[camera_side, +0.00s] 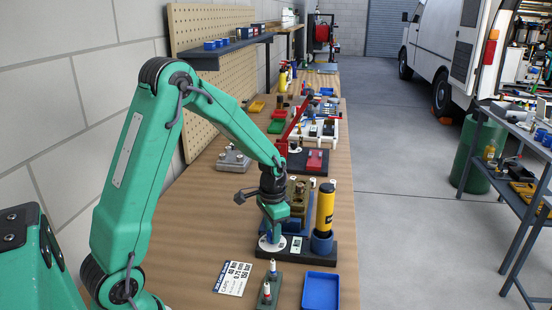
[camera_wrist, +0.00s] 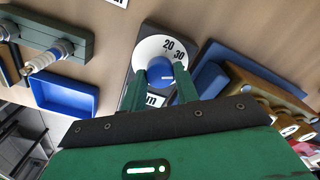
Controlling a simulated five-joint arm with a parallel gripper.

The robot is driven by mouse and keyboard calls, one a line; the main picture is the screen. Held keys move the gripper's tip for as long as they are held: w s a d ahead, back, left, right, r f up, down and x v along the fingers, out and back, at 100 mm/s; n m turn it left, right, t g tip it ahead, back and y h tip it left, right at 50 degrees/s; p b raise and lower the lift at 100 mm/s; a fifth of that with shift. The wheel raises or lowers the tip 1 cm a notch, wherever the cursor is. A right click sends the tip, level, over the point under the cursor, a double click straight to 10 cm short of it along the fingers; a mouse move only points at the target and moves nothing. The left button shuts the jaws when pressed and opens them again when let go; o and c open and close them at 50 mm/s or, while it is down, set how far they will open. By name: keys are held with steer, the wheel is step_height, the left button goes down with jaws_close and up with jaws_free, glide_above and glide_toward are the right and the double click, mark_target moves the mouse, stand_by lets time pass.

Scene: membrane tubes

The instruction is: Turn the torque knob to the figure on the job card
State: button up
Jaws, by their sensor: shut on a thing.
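The torque knob (camera_wrist: 159,71) is a small blue knob on a white dial (camera_wrist: 163,48) marked 20 and 30; other figures are hidden by my fingers. A short pale line shows on the knob's right side in the wrist view, towards the 30 side. My gripper (camera_wrist: 160,76) is shut on the knob, one green finger on each side. In the side view, my gripper (camera_side: 272,230) hides the knob above the white dial (camera_side: 271,244). The job card (camera_side: 234,278) lies on the bench, left of my gripper, and reads 40 Nm, 0.25 mm and 150 bar.
A small display (camera_side: 296,244) sits beside the dial, partly covered in the wrist view. A yellow cylinder (camera_side: 325,208) stands in a blue holder to the right. A blue tray (camera_side: 321,291) and a grey-green block with spark plugs (camera_side: 269,290) are in front.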

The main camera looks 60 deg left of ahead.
steer(key=shift+m, duration=1.3)
steer(key=o, duration=1)
steer(key=shift+c, duration=0.2)
steer(key=shift+r, duration=0.1)
step_height(320, 180, up, 7)
steer(key=shift+r, duration=0.35)
steer(key=shift+r, duration=0.1)
